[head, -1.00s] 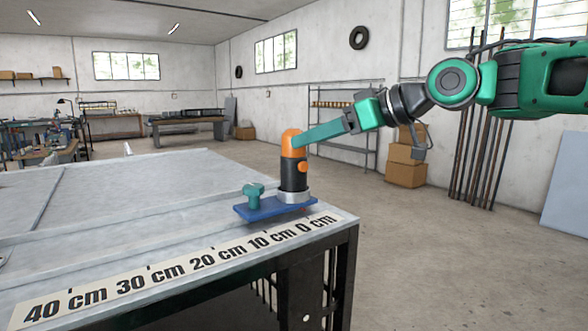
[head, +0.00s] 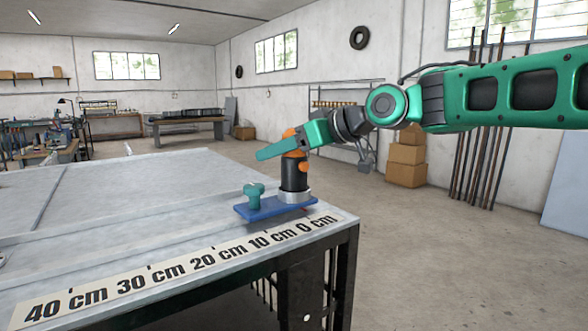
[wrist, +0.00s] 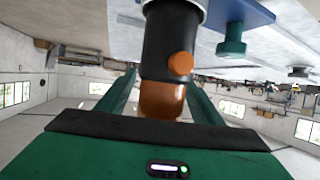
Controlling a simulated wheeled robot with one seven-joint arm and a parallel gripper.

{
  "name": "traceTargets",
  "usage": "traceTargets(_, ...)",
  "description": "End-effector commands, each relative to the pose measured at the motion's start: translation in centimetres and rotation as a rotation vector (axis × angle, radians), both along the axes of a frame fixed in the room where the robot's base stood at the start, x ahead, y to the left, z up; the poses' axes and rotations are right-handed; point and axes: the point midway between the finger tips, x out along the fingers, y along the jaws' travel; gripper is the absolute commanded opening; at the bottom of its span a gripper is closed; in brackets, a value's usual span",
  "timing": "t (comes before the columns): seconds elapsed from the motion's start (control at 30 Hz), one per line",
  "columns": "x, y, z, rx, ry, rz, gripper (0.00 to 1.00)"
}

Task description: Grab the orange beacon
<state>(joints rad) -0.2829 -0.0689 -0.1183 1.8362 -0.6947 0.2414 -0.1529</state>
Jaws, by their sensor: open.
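The orange beacon (head: 291,133) is an orange cap with an orange side knob on a black cylinder, upright on a grey collar on a blue plate (head: 270,210) at the table corner. My gripper (head: 268,152) is in front of the beacon's upper part in the head view and hides some of it. In the wrist view the orange cap (wrist: 160,100) lies between my two open green fingers, with room on both sides. I cannot tell whether any finger touches it.
A teal knob (head: 253,194) stands on the blue plate left of the beacon. A ruler strip (head: 180,270) runs along the table's (head: 110,220) front edge. The tabletop to the left is mostly clear. Cardboard boxes (head: 406,155) stand on the floor behind.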

Motion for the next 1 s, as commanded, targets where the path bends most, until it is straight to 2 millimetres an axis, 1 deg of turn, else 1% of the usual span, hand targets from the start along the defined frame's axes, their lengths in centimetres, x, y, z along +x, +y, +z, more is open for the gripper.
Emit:
traceTargets(0.13,0.0,0.0,0.0,0.000,0.000,-0.001,0.60)
traceTargets(0.33,0.0,-0.1,0.0,0.000,0.000,-0.001,0.13)
traceTargets(0.63,0.0,-0.1,0.2,0.001,-0.001,-0.001,0.12)
traceTargets(0.77,0.0,-0.1,0.8,0.000,-0.003,0.000,0.12)
traceTargets(0.87,0.0,-0.1,1.7,0.000,-0.003,-0.001,0.12)
traceTargets(0.97,0.0,-0.1,3.3,0.000,-0.005,0.000,0.12)
traceTargets(1.0,0.0,-0.1,4.1,0.001,-0.005,-0.001,0.12)
